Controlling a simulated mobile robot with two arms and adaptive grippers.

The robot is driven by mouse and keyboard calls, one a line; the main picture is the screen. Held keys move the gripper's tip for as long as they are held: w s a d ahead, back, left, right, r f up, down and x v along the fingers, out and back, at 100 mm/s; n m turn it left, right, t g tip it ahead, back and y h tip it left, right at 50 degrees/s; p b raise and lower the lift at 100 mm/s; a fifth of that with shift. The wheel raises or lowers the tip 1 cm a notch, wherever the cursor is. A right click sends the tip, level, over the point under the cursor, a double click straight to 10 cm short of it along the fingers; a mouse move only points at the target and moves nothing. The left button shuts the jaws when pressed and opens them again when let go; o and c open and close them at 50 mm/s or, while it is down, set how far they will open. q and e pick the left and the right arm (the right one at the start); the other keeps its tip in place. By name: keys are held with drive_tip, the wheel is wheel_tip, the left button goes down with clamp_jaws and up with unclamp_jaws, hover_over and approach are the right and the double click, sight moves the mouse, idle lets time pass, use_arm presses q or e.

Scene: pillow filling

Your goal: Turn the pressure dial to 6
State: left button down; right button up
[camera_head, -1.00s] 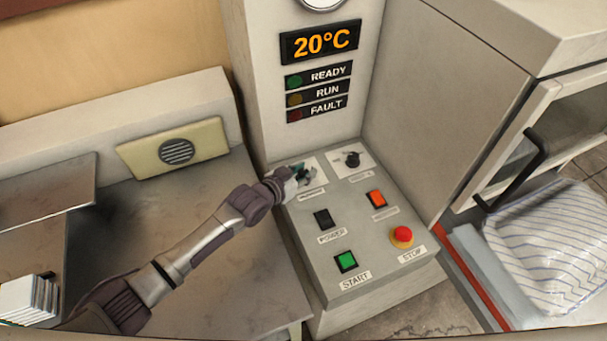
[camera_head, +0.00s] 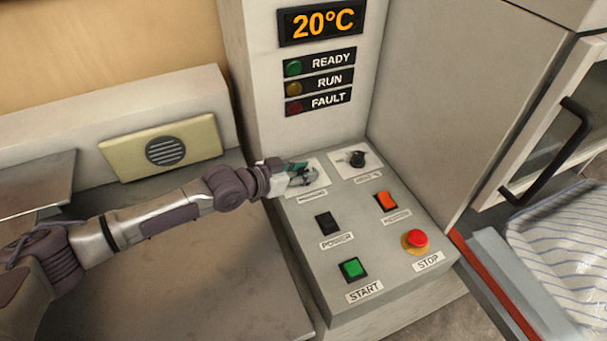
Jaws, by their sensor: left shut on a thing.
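The control panel (camera_head: 345,222) slopes below a grey column. My left gripper (camera_head: 303,176) is at the panel's upper left dial, shut on the pressure dial. The gripper hides the dial, so its setting cannot be read. The dial's white plate (camera_head: 317,187) shows around the fingers, with a small label below it that is too blurred to read. A second black dial (camera_head: 357,158) sits on its own plate to the right, apart from the gripper. My right gripper is not in view.
The panel also holds a black power switch (camera_head: 327,223), an orange switch (camera_head: 386,201), a green start button (camera_head: 352,269) and a red stop button (camera_head: 417,238). The display (camera_head: 321,21) reads 20°C. A cabinet handle (camera_head: 553,150) and striped pillow (camera_head: 560,245) are at right.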

sight(303, 171)
use_arm(q)
drive_tip(key=c, duration=0.8)
unclamp_jaws()
drive_tip(key=shift+c, duration=0.2)
drive_tip(key=shift+r, duration=0.1)
wheel_tip(303, 171, up, 10)
drive_tip(key=shift+f, duration=0.1)
